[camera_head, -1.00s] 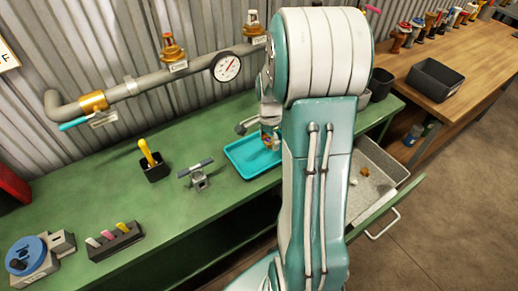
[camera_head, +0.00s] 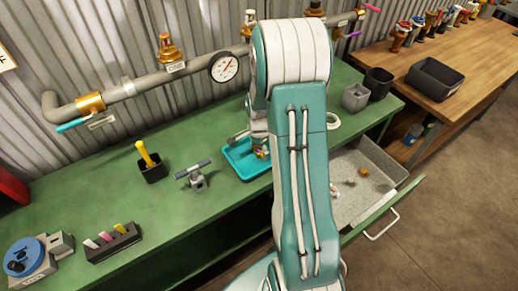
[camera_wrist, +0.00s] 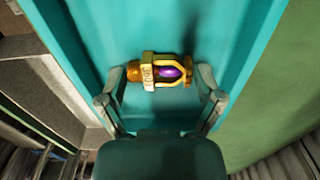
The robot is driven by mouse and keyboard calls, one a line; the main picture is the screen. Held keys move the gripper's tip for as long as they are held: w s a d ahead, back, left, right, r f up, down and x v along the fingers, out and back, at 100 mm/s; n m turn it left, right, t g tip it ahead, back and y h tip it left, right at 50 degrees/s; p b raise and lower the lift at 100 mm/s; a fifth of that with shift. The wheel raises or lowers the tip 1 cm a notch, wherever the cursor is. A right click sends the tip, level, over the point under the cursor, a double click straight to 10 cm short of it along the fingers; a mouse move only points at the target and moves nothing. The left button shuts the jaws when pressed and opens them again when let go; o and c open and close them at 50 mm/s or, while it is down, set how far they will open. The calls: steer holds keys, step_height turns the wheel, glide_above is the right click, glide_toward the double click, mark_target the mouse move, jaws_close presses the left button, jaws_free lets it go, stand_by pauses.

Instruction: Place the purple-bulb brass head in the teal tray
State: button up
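The purple-bulb brass head (camera_wrist: 168,71) lies on its side on the floor of the teal tray (camera_wrist: 236,30) in the wrist view. Its purple bulb shows between the brass frame arms. In the head view the brass head (camera_head: 262,153) shows small, partly beside my arm, in the teal tray (camera_head: 237,162) on the green bench. My gripper (camera_wrist: 161,82) is over the tray, its two fingers spread wide on either side of the head's ends. It looks open; any contact with the ends is hard to tell. My arm hides the tray's right part in the head view.
An open drawer (camera_head: 350,205) holding small loose parts sticks out at the right. A small clamp stand (camera_head: 196,178) and a black holder (camera_head: 152,171) stand left of the tray. A pipe with a gauge (camera_head: 225,67) runs behind. Grey cups (camera_head: 356,97) stand to the right.

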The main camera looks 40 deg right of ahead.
mark_target(259, 152)
stand_by(0.4)
steer(key=s+a+r+n+t, duration=0.1)
steer(key=a+r+n, duration=0.15)
steer(key=r, duration=0.65)
steer(key=s+a+r+n, duration=0.1)
steer(key=a+r, duration=0.2)
steer(key=r, duration=0.6)
steer(key=s+a+r+n+t, duration=0.2)
steer(key=s+a+r+n, duration=0.2)
steer(key=s+a+n, duration=0.3)
steer(key=s+a+r+n+t, duration=0.2)
steer(key=s+a+r+n, duration=0.3)
steer(key=s+a+n, duration=0.3)
steer(key=shift+s+r+t, duration=0.2)
steer(key=shift+r+t, duration=0.05)
steer(key=shift+t, duration=0.05)
